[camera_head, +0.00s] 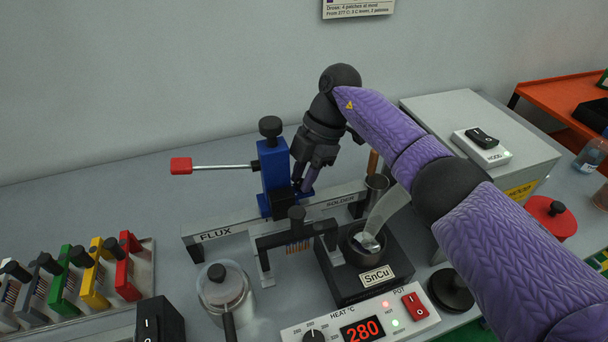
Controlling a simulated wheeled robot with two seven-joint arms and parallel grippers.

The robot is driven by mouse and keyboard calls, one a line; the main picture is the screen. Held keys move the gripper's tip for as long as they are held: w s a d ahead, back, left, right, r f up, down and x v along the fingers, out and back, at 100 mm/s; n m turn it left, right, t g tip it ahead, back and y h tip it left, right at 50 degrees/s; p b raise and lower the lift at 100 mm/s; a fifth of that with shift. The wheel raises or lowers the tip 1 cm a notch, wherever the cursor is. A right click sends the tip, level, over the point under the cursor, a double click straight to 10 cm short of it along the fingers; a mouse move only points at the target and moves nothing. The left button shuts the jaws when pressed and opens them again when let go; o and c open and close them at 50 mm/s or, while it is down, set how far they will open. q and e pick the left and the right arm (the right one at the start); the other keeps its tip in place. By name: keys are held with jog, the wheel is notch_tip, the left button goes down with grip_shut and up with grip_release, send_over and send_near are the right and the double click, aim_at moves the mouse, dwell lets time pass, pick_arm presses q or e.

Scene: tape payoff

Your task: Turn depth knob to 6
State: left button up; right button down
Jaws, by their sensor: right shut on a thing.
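My left gripper is not in view.
A solder pot (366,246) labelled SnCu, a heater panel (360,318) reading 280 and a flux jar (226,290) stand in front. Colored clamps (95,275) sit at left. A grey hood box (470,120) is at right. The table's back left is clear.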

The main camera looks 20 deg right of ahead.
jog(key=shift+n, duration=0.6)
jog(key=shift+r+g+b, duration=0.1)
jog(key=shift+g+b, duration=0.2)
jog(key=c, duration=0.5)
grip_release()
jog(key=v, duration=1)
jog(key=shift+a+p, duration=0.1)
jog(key=shift+p, duration=0.3)
